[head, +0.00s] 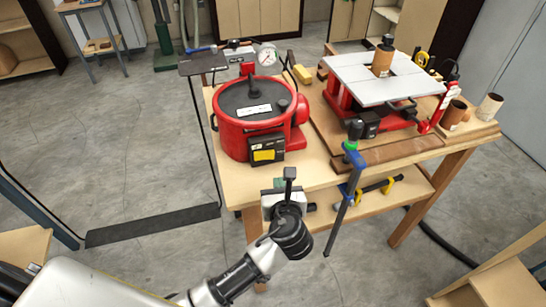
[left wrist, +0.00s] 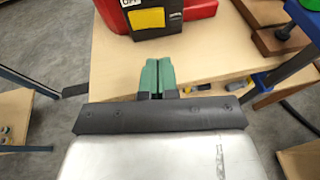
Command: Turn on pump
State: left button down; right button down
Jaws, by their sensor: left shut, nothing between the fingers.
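The pump (head: 230,130) is a round red unit with a black top, standing on the left end of the wooden workbench. A black switch box (head: 266,150) with a yellow label is on its front, facing me. In the left wrist view the box (left wrist: 150,18) shows at the top, with part of an "OFF" marking cut by the frame edge. My left gripper (head: 280,184) is below and in front of the box, at the bench's front edge. Its green fingers (left wrist: 158,72) are shut and empty, pointing toward the box but apart from it. My right gripper is not in view.
The workbench (head: 312,150) also holds a red machine with a grey top (head: 350,75) at right. A blue-and-green clamp (head: 350,190) hangs from the front edge, right of my gripper. A gauge (head: 267,54) stands behind the pump. Open floor (head: 120,150) lies left.

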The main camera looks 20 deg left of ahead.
aim_at(272, 154)
pick_arm(q)
jog(key=p+x, duration=0.1)
jog(key=x, duration=0.6)
jog(key=r+p+x, duration=0.1)
jog(key=x, duration=0.2)
jog(key=shift+w+a+f+p, duration=0.1)
jog(key=shift+w+a+p, duration=0.15)
jog(key=shift+w, duration=0.4)
